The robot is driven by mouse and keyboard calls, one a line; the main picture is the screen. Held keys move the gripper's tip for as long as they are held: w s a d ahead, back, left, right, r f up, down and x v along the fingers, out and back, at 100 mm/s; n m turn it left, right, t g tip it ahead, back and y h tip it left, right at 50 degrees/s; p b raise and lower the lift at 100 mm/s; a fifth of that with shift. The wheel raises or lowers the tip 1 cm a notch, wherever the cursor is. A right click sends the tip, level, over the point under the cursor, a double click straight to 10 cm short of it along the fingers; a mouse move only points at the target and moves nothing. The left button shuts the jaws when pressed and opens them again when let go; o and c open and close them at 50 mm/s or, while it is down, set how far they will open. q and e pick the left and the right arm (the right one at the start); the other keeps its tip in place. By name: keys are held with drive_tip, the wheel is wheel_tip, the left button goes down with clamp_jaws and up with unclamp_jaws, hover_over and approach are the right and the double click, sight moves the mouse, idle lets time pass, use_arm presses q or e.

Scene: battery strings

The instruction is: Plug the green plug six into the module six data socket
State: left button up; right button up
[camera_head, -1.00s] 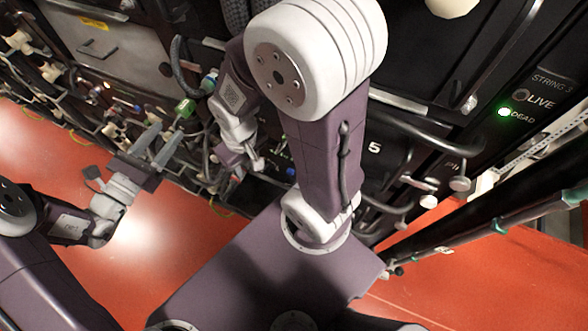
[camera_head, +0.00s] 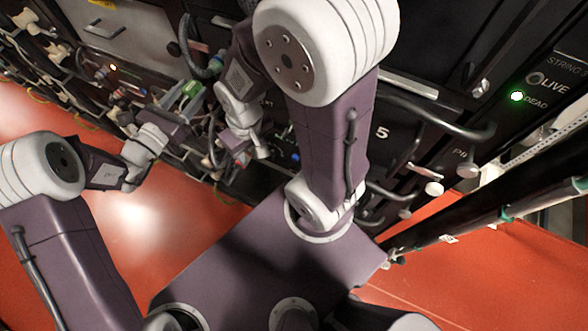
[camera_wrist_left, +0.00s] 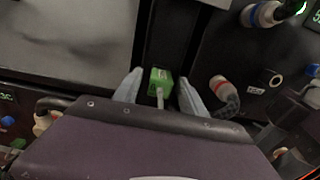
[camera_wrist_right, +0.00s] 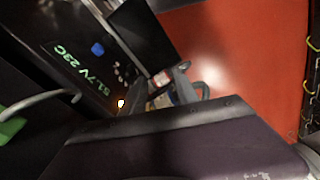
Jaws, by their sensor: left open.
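The green plug (camera_wrist_left: 160,82) is between the two spread fingers of my left gripper (camera_wrist_left: 158,92) in the left wrist view, with a pale cable running from it toward the gripper. The fingers appear clear of it on both sides. In the head view the green plug (camera_head: 190,89) is by the rack front, and my left gripper (camera_head: 188,108) reaches it from the left. My right gripper (camera_head: 258,150) is at the rack front, right of the plug. In the right wrist view its fingers (camera_wrist_right: 158,90) straddle small connectors; any grip is unclear. I cannot identify the module six data socket.
A grey panel (camera_head: 120,35) with a handle is at upper left. A red-and-white connector (camera_wrist_left: 220,88) stands right of the plug. Black cables and a module marked 5 (camera_head: 382,132) are right of my right arm. Open red floor (camera_head: 150,220) lies in front.

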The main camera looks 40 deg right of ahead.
use_arm(q)
clamp_jaws()
drive_tip(key=shift+s+a, duration=0.1)
drive_tip(key=shift+a, duration=0.2)
drive_tip(key=shift+v, duration=1.3)
drive_tip(key=shift+b+v, duration=0.35)
drive_tip(key=shift+v, duration=2.15)
drive_tip(key=shift+r, duration=0.1)
